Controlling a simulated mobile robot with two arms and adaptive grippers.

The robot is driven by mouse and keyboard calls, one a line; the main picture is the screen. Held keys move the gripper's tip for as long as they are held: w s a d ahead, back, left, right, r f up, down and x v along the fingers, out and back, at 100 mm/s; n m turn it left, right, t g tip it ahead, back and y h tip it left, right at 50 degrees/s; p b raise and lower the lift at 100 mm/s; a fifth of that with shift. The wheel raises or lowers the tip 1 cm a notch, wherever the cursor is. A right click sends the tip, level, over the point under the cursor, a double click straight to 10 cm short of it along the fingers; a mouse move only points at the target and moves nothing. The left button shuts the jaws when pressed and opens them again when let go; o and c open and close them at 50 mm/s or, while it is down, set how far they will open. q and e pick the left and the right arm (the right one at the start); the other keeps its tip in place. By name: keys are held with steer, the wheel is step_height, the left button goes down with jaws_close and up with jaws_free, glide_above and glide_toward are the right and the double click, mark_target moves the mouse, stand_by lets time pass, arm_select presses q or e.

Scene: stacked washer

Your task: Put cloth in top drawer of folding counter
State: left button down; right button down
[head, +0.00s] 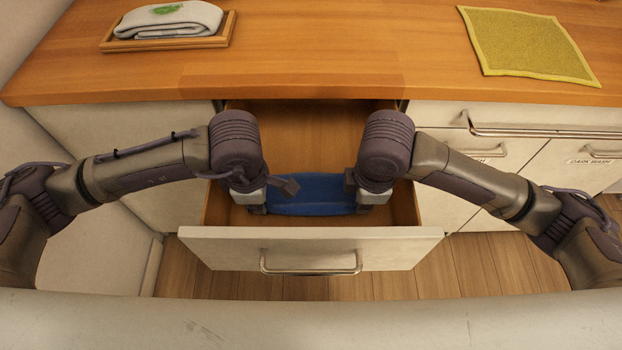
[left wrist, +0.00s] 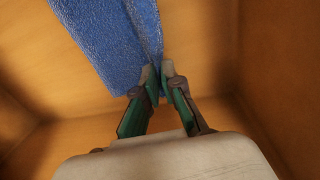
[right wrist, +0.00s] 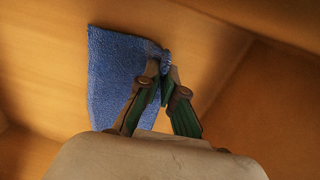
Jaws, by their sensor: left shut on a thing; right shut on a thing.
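The blue cloth (head: 312,192) is inside the open top drawer (head: 212,208) of the folding counter, stretched between my two grippers. My left gripper (head: 257,203) is shut on the cloth's left end; in the left wrist view its fingertips (left wrist: 160,80) pinch the edge of the cloth (left wrist: 112,40). My right gripper (head: 365,203) is shut on the right end; in the right wrist view its fingertips (right wrist: 163,75) pinch the edge of the cloth (right wrist: 112,75). Both grippers are down within the drawer's walls. I cannot tell whether the cloth touches the drawer floor.
The wooden countertop (head: 320,60) lies behind the drawer. A wooden tray (head: 112,45) with a folded white towel (head: 170,18) sits at its left, a yellow-green cloth (head: 528,44) at its right. The drawer's front panel (head: 220,248) with a metal handle (head: 310,268) faces me. Other drawers at right are closed.

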arm_select(q)
steer(key=shift+s+f, duration=0.2)
steer(key=shift+f, duration=0.05)
arm_select(e)
steer(key=shift+s+f, duration=0.2)
steer(key=shift+f, duration=0.05)
arm_select(q)
steer(key=shift+s+r, duration=0.1)
steer(key=shift+s, duration=0.1)
arm_select(e)
steer(key=shift+s+r, duration=0.1)
steer(key=shift+s, duration=0.1)
arm_select(q)
steer(key=c, duration=1.7)
jaws_free()
steer(key=shift+w, duration=0.1)
arm_select(e)
steer(key=c, duration=1.7)
jaws_free()
steer(key=shift+w, duration=0.1)
arm_select(q)
steer(key=o, duration=0.7)
steer(key=shift+c, duration=0.2)
arm_select(e)
steer(key=o, duration=0.7)
steer(key=shift+c, duration=0.2)
